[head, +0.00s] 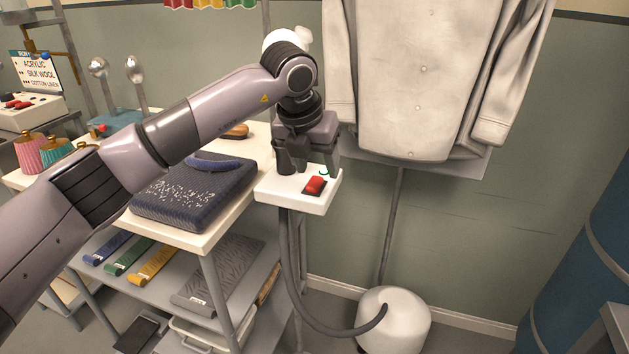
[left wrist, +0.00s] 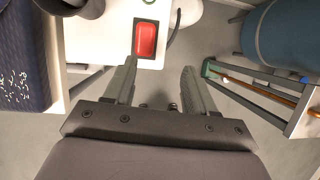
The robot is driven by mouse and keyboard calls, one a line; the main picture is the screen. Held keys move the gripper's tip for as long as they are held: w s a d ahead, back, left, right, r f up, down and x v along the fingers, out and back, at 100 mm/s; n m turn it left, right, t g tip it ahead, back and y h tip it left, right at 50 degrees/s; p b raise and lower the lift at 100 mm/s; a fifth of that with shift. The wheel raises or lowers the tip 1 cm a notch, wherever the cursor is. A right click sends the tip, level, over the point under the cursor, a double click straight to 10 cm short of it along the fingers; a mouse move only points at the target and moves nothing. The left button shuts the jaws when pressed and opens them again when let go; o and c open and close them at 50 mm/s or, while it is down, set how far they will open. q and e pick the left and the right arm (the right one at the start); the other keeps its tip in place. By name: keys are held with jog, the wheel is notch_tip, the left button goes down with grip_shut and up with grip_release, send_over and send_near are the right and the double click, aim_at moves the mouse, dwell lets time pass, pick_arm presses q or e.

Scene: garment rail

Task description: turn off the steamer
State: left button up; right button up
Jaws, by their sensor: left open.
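The steamer's red switch (head: 315,186) sits on a white shelf-like panel (head: 285,193) beside the table. In the left wrist view the red rocker switch (left wrist: 146,40) lies in a dark frame just beyond the left fingertip. I cannot tell which way it is set. The white steamer base (head: 393,325) stands on the floor, with a grey hose (head: 292,275) running up towards the panel. My left gripper (head: 292,160) is open and empty, above the panel and left of the switch. Its spread fingers also show in the left wrist view (left wrist: 159,72). My right gripper is out of view.
A white coat (head: 420,80) hangs right of my left gripper. A dark folded textile (head: 195,195) lies on the table left of the panel. A blue cylinder (head: 590,260) stands at the right.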

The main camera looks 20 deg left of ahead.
aim_at(315, 183)
pick_arm(q)
jog(key=shift+w+a+r+y, duration=0.2)
jog(key=shift+a+r+y, duration=0.1)
jog(key=shift+a+r, duration=0.35)
jog(key=shift+w+a+f, duration=0.1)
jog(key=shift+a, duration=0.15)
jog(key=x, duration=0.6)
jog(key=shift+w+f+p, duration=0.25)
jog(key=shift+f+p, duration=0.1)
jog(key=shift+c, duration=0.3)
